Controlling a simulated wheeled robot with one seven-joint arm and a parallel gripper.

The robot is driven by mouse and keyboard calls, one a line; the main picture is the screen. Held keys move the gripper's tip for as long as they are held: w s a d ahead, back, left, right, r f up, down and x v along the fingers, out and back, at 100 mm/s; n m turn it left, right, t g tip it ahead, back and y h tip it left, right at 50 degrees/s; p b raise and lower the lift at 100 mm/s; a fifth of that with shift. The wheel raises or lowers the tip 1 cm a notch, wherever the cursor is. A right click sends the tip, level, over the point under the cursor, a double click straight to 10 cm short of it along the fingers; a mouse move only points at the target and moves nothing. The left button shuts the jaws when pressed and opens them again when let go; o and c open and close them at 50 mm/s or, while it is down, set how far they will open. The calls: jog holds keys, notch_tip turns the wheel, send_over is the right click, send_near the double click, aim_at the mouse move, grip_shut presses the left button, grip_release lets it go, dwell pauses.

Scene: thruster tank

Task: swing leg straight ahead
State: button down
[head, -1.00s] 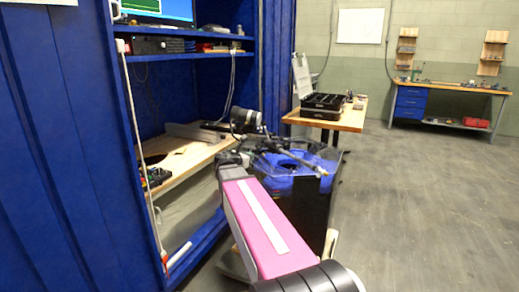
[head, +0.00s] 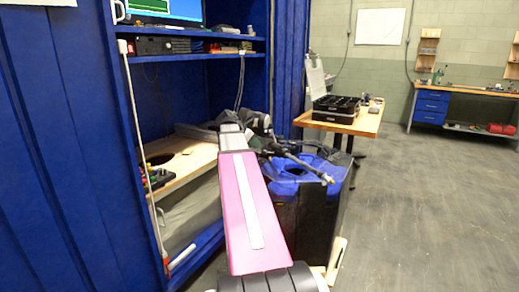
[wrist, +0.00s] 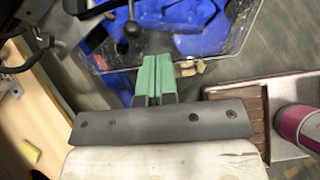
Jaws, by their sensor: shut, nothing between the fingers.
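The thruster leg is a dark rod assembly (head: 300,162) with a yellowish tip, lying at a slant over the tank in the head view. Its dark upper body is partly hidden behind my arm. The tank (head: 305,180) is dark-sided, with blue inside. In the wrist view the clear-rimmed tank (wrist: 200,62) with blue inside lies beyond my gripper (wrist: 154,70). My gripper has green fingertips, held together and empty. A dark rod with a ball-like end (wrist: 132,28) shows just past the fingertips; I cannot tell whether they touch it. In the head view my gripper is hidden.
A blue cabinet (head: 60,140) with a wooden bench top (head: 185,163) stands left of the tank. A wooden table (head: 360,120) with a black case (head: 337,108) is behind it. A workbench (head: 465,92) stands at the far wall. Grey floor at right is clear.

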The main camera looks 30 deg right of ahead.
aim_at(294, 149)
jog(key=x, duration=1)
jog(key=shift+d+r, duration=0.15)
jog(key=shift+d, duration=1.7)
jog(key=shift+s+d, duration=0.1)
jog(key=shift+s, duration=0.05)
jog(key=shift+s+d+n+t, duration=0.25)
jog(key=shift+d+n+t, duration=0.15)
jog(key=shift+d, duration=0.2)
jog(key=d, duration=0.2)
jog(key=d+n+t, duration=0.1)
jog(key=d, duration=0.1)
jog(key=d+n, duration=0.1)
jog(key=d, duration=0.1)
jog(key=shift+s+d+t, duration=0.3)
jog(key=shift+d+t, duration=0.1)
jog(key=shift+d, duration=0.75)
